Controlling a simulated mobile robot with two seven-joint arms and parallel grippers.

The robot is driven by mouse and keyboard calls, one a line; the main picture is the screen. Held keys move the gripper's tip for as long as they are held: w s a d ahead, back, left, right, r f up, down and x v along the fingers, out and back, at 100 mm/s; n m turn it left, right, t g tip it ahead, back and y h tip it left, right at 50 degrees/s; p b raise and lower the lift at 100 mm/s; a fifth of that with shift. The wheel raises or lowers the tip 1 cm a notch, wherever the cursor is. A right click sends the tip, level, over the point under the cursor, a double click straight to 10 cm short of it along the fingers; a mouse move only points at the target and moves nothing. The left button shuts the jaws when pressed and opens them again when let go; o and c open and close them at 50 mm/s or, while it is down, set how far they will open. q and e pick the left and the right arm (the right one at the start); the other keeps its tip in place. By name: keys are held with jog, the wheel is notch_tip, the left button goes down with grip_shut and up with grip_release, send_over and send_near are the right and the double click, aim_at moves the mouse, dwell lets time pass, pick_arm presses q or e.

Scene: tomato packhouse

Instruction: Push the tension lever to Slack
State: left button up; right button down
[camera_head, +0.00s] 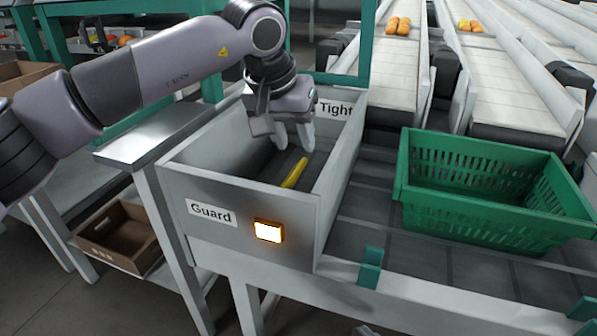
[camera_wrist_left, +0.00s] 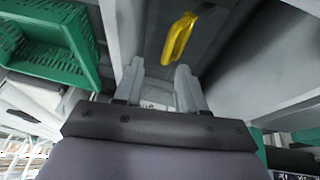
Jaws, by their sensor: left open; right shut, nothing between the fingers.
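The tension lever (camera_head: 294,172) is a yellow bar lying tilted inside the grey open-topped guard box (camera_head: 245,191). It also shows in the left wrist view (camera_wrist_left: 179,38), ahead of the fingertips. A "Tight" label (camera_head: 336,109) is on the box's far side. No "Slack" label can be read. My left gripper (camera_head: 294,145) is open above the box, its fingers pointing down near the lever's far end, by the "Tight" side. In the left wrist view my left gripper (camera_wrist_left: 159,72) shows a gap between its fingers, with nothing held. My right gripper is not in view.
The box's front wall carries a "Guard" label (camera_head: 212,212) and a lit orange lamp (camera_head: 268,231). A green crate (camera_head: 490,230) stands right of the box on the rollers. Conveyors with tomatoes (camera_head: 398,25) lie behind. A brown crate (camera_head: 120,238) sits on a low shelf at left.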

aim_at(299, 166)
pick_arm(q)
jog(key=shift+y, duration=0.3)
jog(key=b+x, duration=0.1)
jog(key=x, duration=0.4)
jog(key=a+b+x, duration=0.1)
jog(key=x, duration=0.1)
jog(key=shift+w+d+f+b, duration=0.1)
jog(key=shift+w+b, duration=0.2)
jog(key=shift+w, duration=0.15)
jog(key=shift+c, duration=0.3)
grip_shut()
